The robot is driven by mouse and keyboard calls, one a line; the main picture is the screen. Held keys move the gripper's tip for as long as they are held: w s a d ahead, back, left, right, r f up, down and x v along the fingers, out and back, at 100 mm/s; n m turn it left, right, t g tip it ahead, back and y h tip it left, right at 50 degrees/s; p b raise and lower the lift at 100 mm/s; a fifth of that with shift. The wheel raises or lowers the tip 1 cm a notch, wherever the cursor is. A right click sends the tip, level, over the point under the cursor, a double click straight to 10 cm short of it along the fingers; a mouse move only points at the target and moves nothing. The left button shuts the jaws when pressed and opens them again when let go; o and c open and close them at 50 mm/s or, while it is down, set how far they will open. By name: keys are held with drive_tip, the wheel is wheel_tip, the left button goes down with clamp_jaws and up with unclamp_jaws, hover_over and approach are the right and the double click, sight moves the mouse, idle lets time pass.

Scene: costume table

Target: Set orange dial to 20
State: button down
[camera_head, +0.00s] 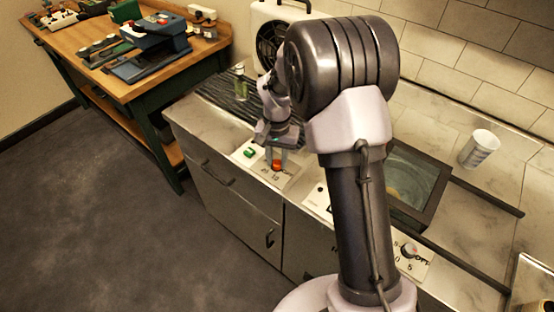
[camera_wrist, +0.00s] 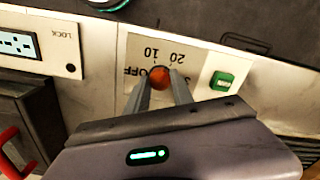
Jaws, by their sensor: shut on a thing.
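The orange dial (camera_head: 277,165) sits on a pale panel (camera_head: 262,172) at the counter's front edge, below my arm in the head view. It also shows in the wrist view (camera_wrist: 160,76), with the printed marks OFF, 10 and 20 around it. My gripper (camera_head: 277,155) reaches down to the dial. In the wrist view its two fingers (camera_wrist: 160,84) are on either side of the dial and shut on it. The fingers hide part of the panel. I cannot tell which mark the dial points at.
A green button (camera_wrist: 221,81) is right beside the dial in the wrist view. A panel marked LOCK (camera_wrist: 36,42) is on the left. A pale cup (camera_head: 480,148) and a second dial (camera_head: 410,250) are farther right on the counter. A green vial (camera_head: 240,82) stands behind.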

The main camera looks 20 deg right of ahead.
sight(277, 162)
drive_tip(key=shift+m, duration=0.8)
drive_tip(key=c, duration=1.1)
unclamp_jaws()
drive_tip(key=shift+r, duration=0.1)
wheel_tip(277, 162, up, 17)
drive_tip(key=p, duration=0.5)
drive_tip(key=shift+r, duration=0.15)
